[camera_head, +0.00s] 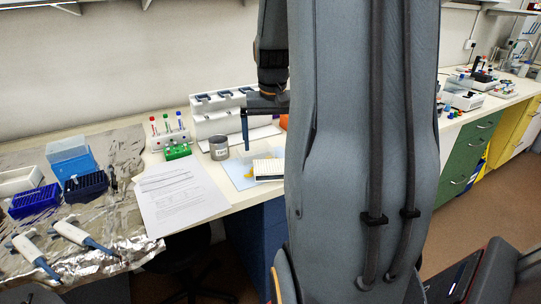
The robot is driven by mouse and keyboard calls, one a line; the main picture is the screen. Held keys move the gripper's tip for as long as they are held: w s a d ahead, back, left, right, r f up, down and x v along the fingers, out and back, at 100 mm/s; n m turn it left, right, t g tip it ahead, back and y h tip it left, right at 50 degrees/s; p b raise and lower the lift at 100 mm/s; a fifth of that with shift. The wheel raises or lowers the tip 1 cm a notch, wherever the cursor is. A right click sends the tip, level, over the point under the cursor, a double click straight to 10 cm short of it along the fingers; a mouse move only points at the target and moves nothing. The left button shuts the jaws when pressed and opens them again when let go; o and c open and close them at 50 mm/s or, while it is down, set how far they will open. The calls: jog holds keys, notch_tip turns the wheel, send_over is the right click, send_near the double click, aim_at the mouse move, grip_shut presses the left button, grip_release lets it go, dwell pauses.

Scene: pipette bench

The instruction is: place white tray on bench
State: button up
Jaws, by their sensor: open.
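A white tray (267,169) with a gridded top sits on the bench (240,197) near its front edge, on or beside a light blue sheet (238,174). Its right end is hidden behind my arm. My gripper (245,132) points down above and behind the tray, a little to its left. Only one dark blue finger shows clearly. My gripper is open, and nothing shows held in it.
Pipettes (73,233) and blue racks (86,185) rest on foil at the left.

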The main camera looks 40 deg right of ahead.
notch_tip(320, 180, up, 5)
jog(key=s+a+f+n, duration=0.2)
jog(key=a+f, duration=0.2)
jog(key=a, duration=0.5)
jog(key=s+a+f+n, duration=0.2)
jog(key=a+f, duration=0.3)
jog(key=a, duration=0.4)
jog(key=s+a+f+n+y, duration=0.1)
jog(key=s+a+f+n, duration=0.2)
jog(key=a, duration=0.6)
jog(key=shift+s+a+f+b, duration=0.35)
jog(key=shift+s+f, duration=0.25)
jog(key=shift+f, duration=0.15)
